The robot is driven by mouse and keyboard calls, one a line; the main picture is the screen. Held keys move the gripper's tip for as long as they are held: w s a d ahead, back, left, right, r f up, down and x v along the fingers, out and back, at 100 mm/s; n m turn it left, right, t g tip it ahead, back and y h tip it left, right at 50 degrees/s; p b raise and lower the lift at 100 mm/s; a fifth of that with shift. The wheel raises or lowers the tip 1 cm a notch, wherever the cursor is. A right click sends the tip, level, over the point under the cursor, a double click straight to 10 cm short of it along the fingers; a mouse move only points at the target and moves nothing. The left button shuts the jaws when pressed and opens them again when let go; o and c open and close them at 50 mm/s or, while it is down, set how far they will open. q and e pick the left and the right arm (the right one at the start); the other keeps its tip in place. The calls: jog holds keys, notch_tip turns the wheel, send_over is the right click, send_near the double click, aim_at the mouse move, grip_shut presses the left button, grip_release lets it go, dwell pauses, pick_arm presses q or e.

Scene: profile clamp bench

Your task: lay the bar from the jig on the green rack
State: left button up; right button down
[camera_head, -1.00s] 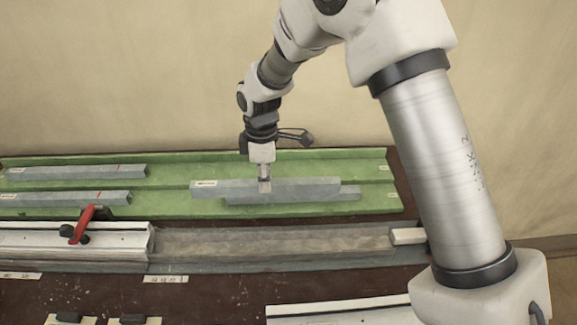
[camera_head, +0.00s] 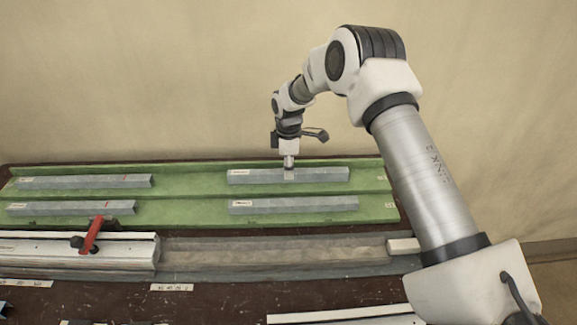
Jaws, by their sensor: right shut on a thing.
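A grey bar (camera_head: 325,174) with a pale label at its left end is in my right gripper (camera_head: 288,176), which is shut on it near its middle. The bar lies level along the back lane of the green rack (camera_head: 190,196), on the right half. I cannot tell whether it touches the rack's floor. The jig (camera_head: 270,257) is a long grey bed in front of the rack. No bar shows in its open channel. My left gripper is not in view.
Another grey bar (camera_head: 300,205) lies in the rack's front lane, below the held one. Two red-marked bars lie on the rack's left half, one at the back (camera_head: 90,182) and one in front (camera_head: 75,208). A red clamp handle (camera_head: 93,235) stands up near the jig's left.

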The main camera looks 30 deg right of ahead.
jog(key=c, duration=0.9)
grip_release()
notch_tip(320, 180, up, 12)
jog(key=shift+r+b, duration=0.1)
jog(key=shift+b, duration=1)
